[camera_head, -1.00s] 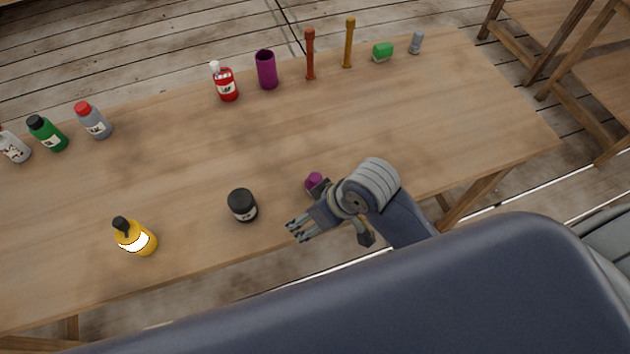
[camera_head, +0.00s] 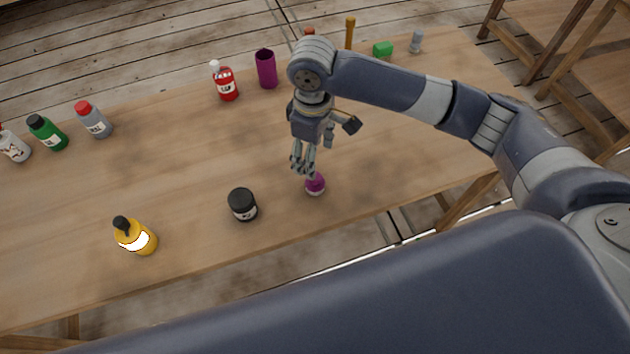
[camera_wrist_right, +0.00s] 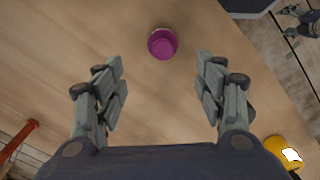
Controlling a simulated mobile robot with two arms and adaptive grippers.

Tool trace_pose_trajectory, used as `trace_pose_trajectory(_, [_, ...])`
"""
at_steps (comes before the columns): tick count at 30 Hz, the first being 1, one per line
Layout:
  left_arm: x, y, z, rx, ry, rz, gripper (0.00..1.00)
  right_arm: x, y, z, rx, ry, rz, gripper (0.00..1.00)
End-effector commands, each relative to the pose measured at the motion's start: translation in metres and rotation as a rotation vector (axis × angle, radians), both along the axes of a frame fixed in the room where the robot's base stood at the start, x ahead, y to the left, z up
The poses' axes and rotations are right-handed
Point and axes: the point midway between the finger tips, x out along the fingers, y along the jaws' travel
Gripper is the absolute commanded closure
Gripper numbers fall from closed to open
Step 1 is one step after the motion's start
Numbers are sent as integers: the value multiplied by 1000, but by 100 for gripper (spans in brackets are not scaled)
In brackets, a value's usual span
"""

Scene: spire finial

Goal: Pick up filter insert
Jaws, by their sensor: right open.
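A small purple-topped piece with a pale base (camera_head: 315,185), which I take to be the filter insert, stands on the table near its front edge. In the right wrist view it is a purple round shape (camera_wrist_right: 163,43), ahead of the fingers and roughly centred between them. My right gripper (camera_head: 304,167) points down just behind and above it in the head view. In the right wrist view the right gripper (camera_wrist_right: 161,82) is open and empty. Part of what looks like my left gripper (camera_wrist_right: 302,20) shows at the upper right there; its jaw state is unclear.
A black jar (camera_head: 242,205) stands left of the purple piece, and a yellow bottle (camera_head: 135,236) farther left. The table's middle is mostly clear.

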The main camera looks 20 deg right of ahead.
Motion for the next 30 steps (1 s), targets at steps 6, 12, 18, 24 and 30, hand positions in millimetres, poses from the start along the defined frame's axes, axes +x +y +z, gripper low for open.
trace_pose_trajectory(6, [0,-1,4,-1,0,-2,30,-1,0,-34,0,3,0,36])
trace_pose_trajectory(12, [0,-1,8,-1,0,-3,30,-3,0,-48,0,1,1,36])
trace_pose_trajectory(18, [0,-1,18,-2,0,-3,30,-9,-2,-77,-1,2,0,36])
trace_pose_trajectory(24, [0,-2,19,-2,0,-3,30,-8,-1,-95,1,-2,2,36])
trace_pose_trajectory(30, [0,-2,19,-3,1,-2,30,-8,-1,-96,1,-2,3,36])
